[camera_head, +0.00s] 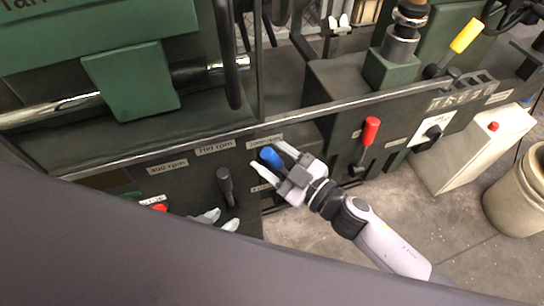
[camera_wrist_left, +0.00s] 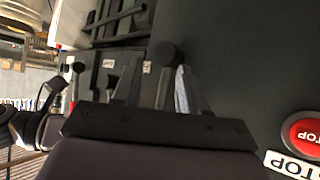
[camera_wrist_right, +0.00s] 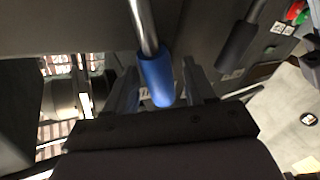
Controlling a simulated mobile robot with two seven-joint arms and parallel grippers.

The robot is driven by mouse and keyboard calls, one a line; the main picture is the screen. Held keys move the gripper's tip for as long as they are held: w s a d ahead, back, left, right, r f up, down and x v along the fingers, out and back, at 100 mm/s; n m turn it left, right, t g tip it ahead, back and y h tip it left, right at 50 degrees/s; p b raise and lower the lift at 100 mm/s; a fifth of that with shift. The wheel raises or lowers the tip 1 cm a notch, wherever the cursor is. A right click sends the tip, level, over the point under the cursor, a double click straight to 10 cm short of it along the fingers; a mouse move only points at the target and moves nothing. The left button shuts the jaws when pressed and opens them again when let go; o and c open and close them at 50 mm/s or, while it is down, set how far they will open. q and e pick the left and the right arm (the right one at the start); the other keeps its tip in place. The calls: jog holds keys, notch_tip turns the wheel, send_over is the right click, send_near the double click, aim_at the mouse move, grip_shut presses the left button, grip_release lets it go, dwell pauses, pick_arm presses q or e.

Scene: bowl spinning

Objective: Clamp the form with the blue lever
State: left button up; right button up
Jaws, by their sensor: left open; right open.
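The blue lever (camera_head: 270,157) is on the front of the dark green machine. In the right wrist view the blue lever's handle (camera_wrist_right: 157,80) hangs from a metal rod, between the fingers of my right gripper (camera_wrist_right: 160,88). My right gripper (camera_head: 272,159) is open around the handle in the head view, with a finger on each side. My left gripper (camera_head: 219,220) is open and empty near the machine front, below a black lever (camera_head: 226,183). A dark round knob (camera_wrist_left: 168,52) is just beyond its fingers in the left wrist view. I cannot make out the form.
A red lever (camera_head: 370,131) and a yellow lever (camera_head: 466,36) stand to the right. A red stop button (camera_wrist_left: 305,133) is near my left gripper. A white box (camera_head: 480,147) and a beige bin (camera_head: 524,190) stand at the right. The floor between shows bare concrete.

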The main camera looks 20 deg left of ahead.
grip_shut()
jog(key=shift+w, duration=0.1)
jog(key=shift+w+d+r+m+y, duration=0.2)
jog(key=shift+d+m+y, duration=0.15)
jog(key=shift+m, duration=0.15)
jog(key=d+m, duration=0.1)
jog(key=w+d+m+t+b, duration=0.1)
jog(key=shift+w+d+r+m+y, duration=0.2)
jog(key=shift+w+m+y, duration=0.1)
jog(key=shift+y, duration=0.05)
jog(key=shift+w+d+m+t+y+b, duration=0.2)
jog(key=shift+w+d+m+t+b, duration=0.25)
jog(key=shift+d+m, duration=0.35)
jog(key=shift+w+d+m+t+y+b, duration=0.25)
jog(key=shift+w+d+m+t, duration=0.2)
jog(key=shift+m, duration=0.55)
